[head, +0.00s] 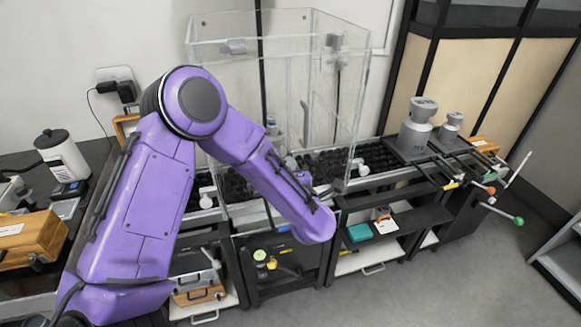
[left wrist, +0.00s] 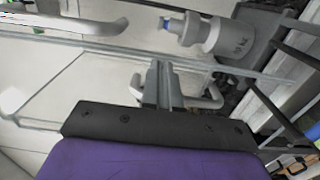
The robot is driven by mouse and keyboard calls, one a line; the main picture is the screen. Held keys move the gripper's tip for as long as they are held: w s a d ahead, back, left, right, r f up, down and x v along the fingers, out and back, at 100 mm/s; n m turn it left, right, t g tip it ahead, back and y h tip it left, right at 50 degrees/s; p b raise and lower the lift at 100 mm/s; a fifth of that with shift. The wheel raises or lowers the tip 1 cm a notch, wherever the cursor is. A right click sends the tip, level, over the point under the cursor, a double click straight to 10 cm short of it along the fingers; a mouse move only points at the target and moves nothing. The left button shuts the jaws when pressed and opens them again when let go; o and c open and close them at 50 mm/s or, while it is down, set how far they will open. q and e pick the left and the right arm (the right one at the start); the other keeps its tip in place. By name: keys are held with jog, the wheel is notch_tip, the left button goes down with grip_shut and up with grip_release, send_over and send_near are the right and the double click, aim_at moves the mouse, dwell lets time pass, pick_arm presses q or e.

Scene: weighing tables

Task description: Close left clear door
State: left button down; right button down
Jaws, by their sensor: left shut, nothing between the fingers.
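A tall clear case (head: 222,80) stands on the bench behind my left arm, with clear panels and pale handles. A white handle (head: 207,199) is low at its left side and another (head: 357,168) at its right. Which panel is the left clear door, and how far open it stands, I cannot tell. My left forearm reaches across the case front and hides part of it; its fingers are not clear in the head view. In the left wrist view my left gripper (left wrist: 160,85) is shut and empty, close to a pale bar handle (left wrist: 208,97) and clear panel edges. Contact cannot be told.
Large grey weights (head: 415,130) stand on the bench to the right. Black shelving (head: 395,235) runs below. A white bottle (head: 62,157) and a wooden box (head: 32,240) are on the left counter. The floor (head: 440,285) in front is clear.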

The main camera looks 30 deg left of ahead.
pick_arm(q)
jog(key=s+d+f+m+t+h+b, duration=0.1)
jog(key=s+d+m+h, duration=0.15)
jog(key=d, duration=0.35)
jog(key=s+d+f+m+t+h+b, duration=0.1)
jog(key=s+d+m+b, duration=0.2)
jog(key=d, duration=0.4)
jog(key=s+a+f+m+g+h+p, duration=0.1)
jog(key=s+f+m+g+h, duration=0.2)
jog(key=f+m, duration=0.5)
jog(key=s+a+f+m+g+h, duration=0.1)
jog(key=s+f+m+h, duration=0.35)
jog(key=f, duration=0.65)
jog(key=s+a+f+m+g, duration=0.1)
jog(key=s+a+f+g, duration=0.1)
jog(key=s+f, duration=0.2)
jog(key=s+a+f+g, duration=0.2)
jog(key=s+a+f, duration=0.1)
jog(key=s, duration=0.7)
jog(key=s+a+f+m+g+y, duration=0.1)
jog(key=s+a+f+g, duration=0.2)
jog(key=s+f, duration=0.2)
jog(key=shift+s+a+f+m, duration=0.2)
jog(key=shift+s+f+m, duration=0.15)
jog(key=shift+s, duration=0.7)
